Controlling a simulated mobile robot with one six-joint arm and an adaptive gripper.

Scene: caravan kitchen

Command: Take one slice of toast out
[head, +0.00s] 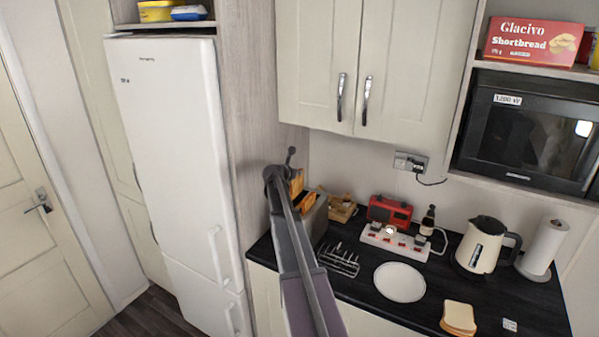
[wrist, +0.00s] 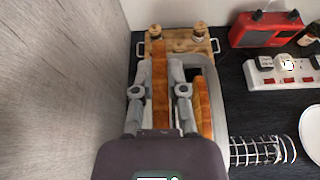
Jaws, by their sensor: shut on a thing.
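The toaster (wrist: 216,118) stands on the counter close to the grey wall. My gripper (wrist: 160,75) is over it, shut on a brown slice of toast (wrist: 160,90) held upright between the two fingers. A second slice (wrist: 203,108) stands in the slot to the right. In the head view the toaster (head: 318,222) is partly behind my arm, and the held slice (head: 297,183) shows higher than the other slice (head: 308,203). I cannot tell whether the held slice's lower edge is clear of its slot.
A wire toast rack (head: 338,262) and a white plate (head: 400,282) lie right of the toaster. Behind are a wooden tray with shakers (head: 343,210), a red radio (head: 390,212) and a power strip (head: 395,240). Bread slices (head: 459,317), a kettle (head: 480,247) and a paper roll (head: 545,247) are farther right.

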